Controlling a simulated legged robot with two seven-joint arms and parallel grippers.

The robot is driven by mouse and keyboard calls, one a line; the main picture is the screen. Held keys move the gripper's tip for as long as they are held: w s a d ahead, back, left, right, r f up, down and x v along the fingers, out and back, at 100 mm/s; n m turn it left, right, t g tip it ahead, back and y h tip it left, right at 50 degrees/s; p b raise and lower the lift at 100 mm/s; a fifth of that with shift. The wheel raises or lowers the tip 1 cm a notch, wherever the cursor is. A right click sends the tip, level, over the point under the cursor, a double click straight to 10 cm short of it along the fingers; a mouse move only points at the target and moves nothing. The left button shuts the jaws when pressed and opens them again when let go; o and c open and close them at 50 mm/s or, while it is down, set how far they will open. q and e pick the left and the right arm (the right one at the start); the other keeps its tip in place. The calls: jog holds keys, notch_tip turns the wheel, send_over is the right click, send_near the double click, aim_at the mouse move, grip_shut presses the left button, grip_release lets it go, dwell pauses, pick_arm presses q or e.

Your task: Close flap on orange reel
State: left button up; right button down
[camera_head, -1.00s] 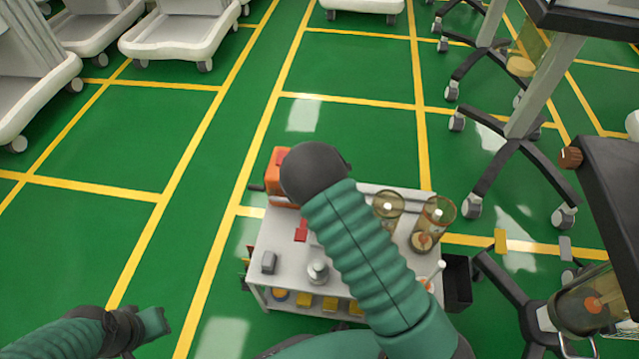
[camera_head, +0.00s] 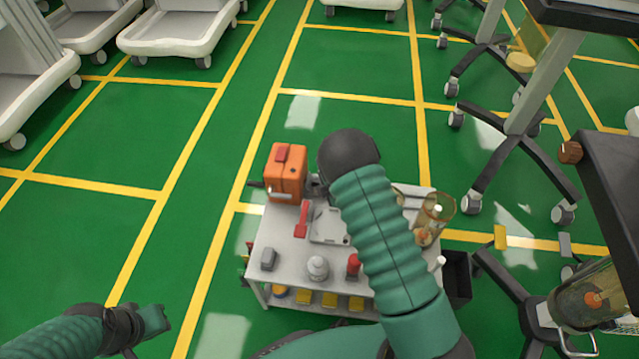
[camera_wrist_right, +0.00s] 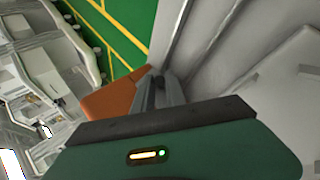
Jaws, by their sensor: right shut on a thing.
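The orange reel (camera_head: 286,176) is a boxy orange case with a red piece on top, at the back left of a small grey cart. I cannot make out its flap clearly. My right gripper (camera_head: 317,186) is beside the reel's right side, partly hidden by my dark wrist. In the right wrist view its fingers (camera_wrist_right: 158,92) are close together against an orange surface (camera_wrist_right: 112,99) of the reel; the exact part held is hidden. My left gripper (camera_head: 152,321) is low at the left, far from the cart, and its fingers are unclear.
The cart top (camera_head: 284,240) carries a red tool (camera_head: 302,219), a grey block (camera_head: 268,259), a silver knob-shaped item (camera_head: 317,268), a red item (camera_head: 353,265) and amber jars (camera_head: 432,220). A black bin (camera_head: 457,277) hangs at its right.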

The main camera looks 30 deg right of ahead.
jog(key=c, duration=1.4)
grip_release()
jog(key=shift+o, duration=0.2)
